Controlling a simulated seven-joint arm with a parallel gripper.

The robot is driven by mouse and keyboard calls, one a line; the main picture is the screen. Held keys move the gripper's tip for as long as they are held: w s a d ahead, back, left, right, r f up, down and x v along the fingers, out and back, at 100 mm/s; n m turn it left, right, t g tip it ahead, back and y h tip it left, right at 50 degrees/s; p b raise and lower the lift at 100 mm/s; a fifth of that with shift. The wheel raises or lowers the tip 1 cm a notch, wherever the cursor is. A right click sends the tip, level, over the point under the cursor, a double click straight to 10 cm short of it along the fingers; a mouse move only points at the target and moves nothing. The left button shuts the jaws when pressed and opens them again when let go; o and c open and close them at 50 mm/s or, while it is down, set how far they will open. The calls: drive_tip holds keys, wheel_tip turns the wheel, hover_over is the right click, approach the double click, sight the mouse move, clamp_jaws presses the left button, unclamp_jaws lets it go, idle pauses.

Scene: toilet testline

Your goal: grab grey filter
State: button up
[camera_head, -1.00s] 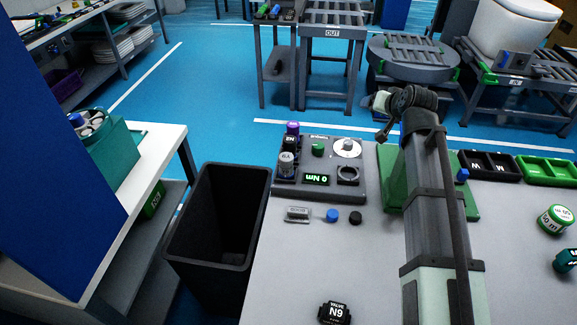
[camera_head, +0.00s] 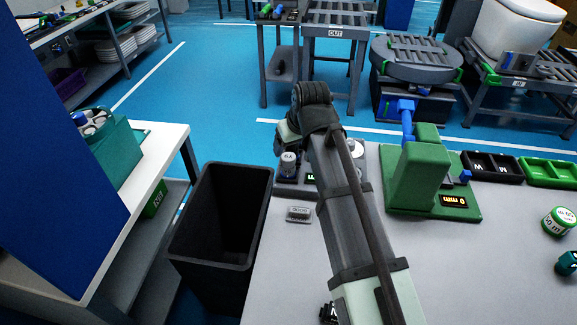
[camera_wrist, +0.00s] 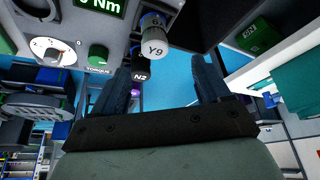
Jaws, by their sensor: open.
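A grey-white cylinder marked Y9 (camera_wrist: 155,42) shows at the top of the wrist view, and also in the head view (camera_head: 288,161) on the torque station. A black cylinder marked N2 (camera_wrist: 141,70) stands beside it, with a purple one partly hidden behind. I cannot tell for sure which piece is the grey filter; a small flat grey labelled piece (camera_head: 299,214) also lies on the table. My gripper (camera_wrist: 163,68) is open and empty, and in the wrist view the cylinders appear between and above its fingertips. In the head view my arm hides the fingertips.
The torque station (camera_wrist: 72,45) has a dial and a green knob. A green press (camera_head: 420,175) stands to its right. Black (camera_head: 490,166) and green trays (camera_head: 548,172) sit at the back right. A tall black bin (camera_head: 218,230) stands left of the table.

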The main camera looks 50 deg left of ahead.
sight(289, 156)
drive_tip(key=x, duration=0.6)
drive_tip(key=shift+a+f, duration=0.1)
drive_tip(key=shift+w+x, duration=0.2)
drive_tip(key=shift+x, duration=1.1)
drive_tip(key=shift+w+x, duration=0.25)
drive_tip(key=shift+x, duration=1.05)
drive_tip(key=shift+c, duration=0.3)
drive_tip(key=c, duration=1)
